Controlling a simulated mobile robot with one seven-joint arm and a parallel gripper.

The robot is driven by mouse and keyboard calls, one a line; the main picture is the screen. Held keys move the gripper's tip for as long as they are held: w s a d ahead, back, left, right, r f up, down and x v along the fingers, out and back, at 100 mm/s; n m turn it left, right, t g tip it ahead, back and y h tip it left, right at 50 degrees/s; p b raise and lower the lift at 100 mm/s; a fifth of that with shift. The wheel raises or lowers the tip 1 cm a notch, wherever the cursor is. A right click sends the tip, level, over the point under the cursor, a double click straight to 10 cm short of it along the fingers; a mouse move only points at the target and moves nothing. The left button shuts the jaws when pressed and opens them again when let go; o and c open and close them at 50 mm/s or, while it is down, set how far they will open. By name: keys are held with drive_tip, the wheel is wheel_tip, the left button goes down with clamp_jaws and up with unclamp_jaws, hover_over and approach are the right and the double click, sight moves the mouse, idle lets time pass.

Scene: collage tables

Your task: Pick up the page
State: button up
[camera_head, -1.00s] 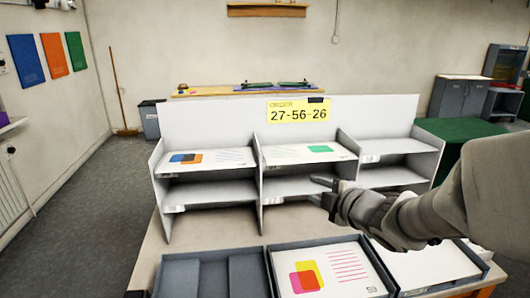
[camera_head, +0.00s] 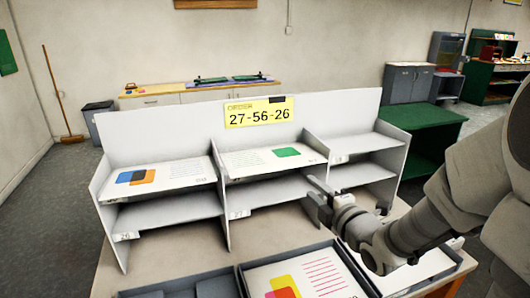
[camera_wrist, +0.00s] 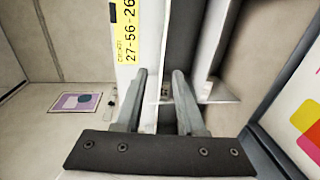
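One page with yellow, pink and red shapes and pink lines (camera_head: 318,275) lies in a dark tray on the table. Part of it shows at the right edge of the wrist view (camera_wrist: 308,112). A page with blue, black and orange squares (camera_head: 165,175) lies on the upper left shelf. A page with a green shape (camera_head: 262,159) lies on the upper middle shelf. My gripper (camera_head: 312,190) is in front of the divider between the middle and right shelves, above the table. In the wrist view its fingers (camera_wrist: 162,75) are apart with nothing between them.
The grey shelf unit (camera_head: 200,115) carries a yellow order sign, 27-56-26 (camera_head: 259,112). Its lower shelves look empty where visible. A tray (camera_head: 243,283) sits along the table's front. My arm covers part of the right side. A green table (camera_head: 430,120) stands behind right.

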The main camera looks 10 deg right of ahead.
sight(286, 168)
drive_tip(key=p+x, duration=0.1)
drive_tip(key=x, duration=0.4)
drive_tip(key=p+x, duration=0.1)
drive_tip(key=x, duration=0.5)
drive_tip(key=f+p+x, duration=0.1)
drive_tip(key=x, duration=0.4)
drive_tip(key=shift+w+f+p, duration=0.1)
drive_tip(key=shift+f+p, duration=0.05)
drive_tip(key=shift+p, duration=0.2)
clamp_jaws()
